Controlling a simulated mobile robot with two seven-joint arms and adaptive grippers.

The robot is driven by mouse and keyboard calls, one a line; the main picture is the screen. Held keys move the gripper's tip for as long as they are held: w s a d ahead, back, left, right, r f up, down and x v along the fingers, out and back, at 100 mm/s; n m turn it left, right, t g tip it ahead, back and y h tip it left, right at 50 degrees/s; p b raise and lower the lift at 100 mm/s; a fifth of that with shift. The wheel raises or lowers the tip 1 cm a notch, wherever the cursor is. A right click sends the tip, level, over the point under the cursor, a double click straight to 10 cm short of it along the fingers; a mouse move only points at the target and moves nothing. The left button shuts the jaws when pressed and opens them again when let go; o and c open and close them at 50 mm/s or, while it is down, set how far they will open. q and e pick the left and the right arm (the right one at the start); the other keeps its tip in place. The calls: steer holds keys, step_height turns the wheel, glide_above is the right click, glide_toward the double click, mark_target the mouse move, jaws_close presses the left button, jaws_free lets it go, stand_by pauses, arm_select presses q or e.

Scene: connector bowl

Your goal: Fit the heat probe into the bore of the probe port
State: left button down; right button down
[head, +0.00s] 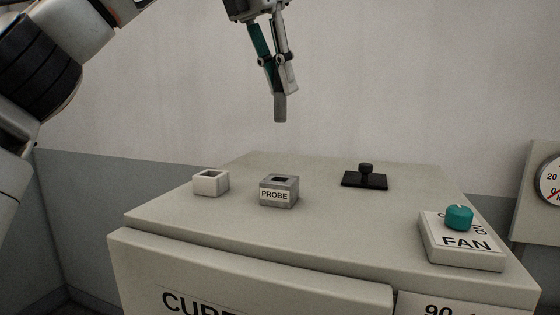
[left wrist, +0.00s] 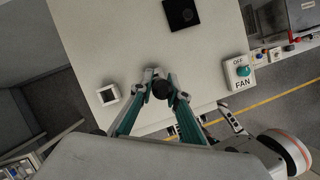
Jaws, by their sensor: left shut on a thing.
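The heat probe (head: 280,108) is a grey bar that hangs roughly upright from my left gripper (head: 279,90). The gripper is shut on its upper part, high above the cabinet. The probe port (head: 279,192) is a grey block labelled PROBE with a dark square bore in its top. It stands on the cabinet top, below the probe in the head view, with a clear gap between them. In the left wrist view the fingers (left wrist: 162,84) close around a dark round end, and they hide most of what lies beneath. My right gripper is not in view.
The cabinet top (head: 330,235) is mostly bare. A white square socket (head: 210,182) stands left of the port. A black plate with a knob (head: 365,178) is at the back right. A FAN switch with a teal knob (head: 459,217) is at the front right.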

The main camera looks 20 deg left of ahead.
mark_target(286, 177)
arm_select(q)
step_height(286, 177, down, 15)
steer(key=shift+r, duration=0.2)
stand_by(0.3)
steer(key=shift+f, duration=0.2)
steer(key=c, duration=2)
jaws_free()
steer(key=shift+o, duration=0.2)
steer(key=shift+r, duration=0.1)
steer(key=v, duration=1.2)
